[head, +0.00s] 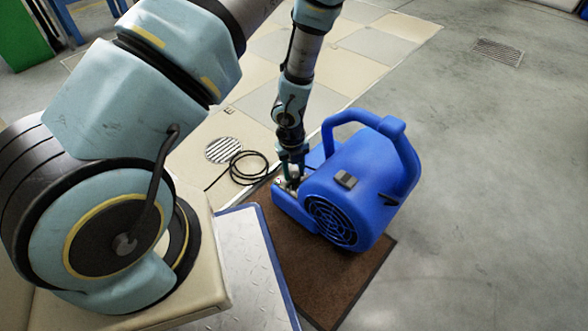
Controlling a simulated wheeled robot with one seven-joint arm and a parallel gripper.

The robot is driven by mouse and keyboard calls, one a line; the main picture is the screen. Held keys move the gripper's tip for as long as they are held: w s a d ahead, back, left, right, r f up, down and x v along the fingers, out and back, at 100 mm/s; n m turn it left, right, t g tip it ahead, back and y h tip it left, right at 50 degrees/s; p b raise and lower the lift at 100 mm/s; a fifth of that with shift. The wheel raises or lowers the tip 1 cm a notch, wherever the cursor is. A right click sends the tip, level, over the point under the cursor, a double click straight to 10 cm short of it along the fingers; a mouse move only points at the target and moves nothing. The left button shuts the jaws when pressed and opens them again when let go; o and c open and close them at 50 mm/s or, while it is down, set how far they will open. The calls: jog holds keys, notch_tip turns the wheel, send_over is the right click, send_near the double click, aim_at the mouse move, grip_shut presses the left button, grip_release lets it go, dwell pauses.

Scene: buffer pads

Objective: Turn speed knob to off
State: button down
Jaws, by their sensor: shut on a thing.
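A blue floor blower (361,178) with a round fan grille and an arched carry handle stands on a brown mat. My gripper (292,178) points down at the blower's left part, beside the grille housing. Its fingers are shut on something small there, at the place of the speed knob. The knob is too small and too covered by the fingers to make out, and its setting cannot be read.
The brown mat (345,285) lies under the blower. A black cable (248,168) is coiled on the floor to the left, near a round drain grate (224,150). Open grey floor lies to the right, with a rectangular floor grate (497,52) far back.

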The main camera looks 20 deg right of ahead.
jog(key=n+p, duration=0.2)
jog(key=n, duration=0.2)
jog(key=shift+r+p, duration=0.15)
jog(key=shift+p, duration=0.2)
jog(key=n+p, duration=0.2)
jog(key=n, duration=0.2)
jog(key=shift+n+p, duration=0.4)
jog(key=n+p, duration=0.2)
jog(key=n, duration=0.1)
jog(key=shift+s+n+t, duration=0.1)
jog(key=shift+n+t, duration=0.2)
jog(key=n+p, duration=0.2)
jog(key=n, duration=0.2)
jog(key=shift+n+y, duration=0.3)
jog(key=n+p, duration=0.2)
jog(key=n, duration=0.4)
jog(key=n+p, duration=0.1)
jog(key=n, duration=0.4)
jog(key=shift+d+n+p, duration=0.1)
jog(key=shift+n+p, duration=0.2)
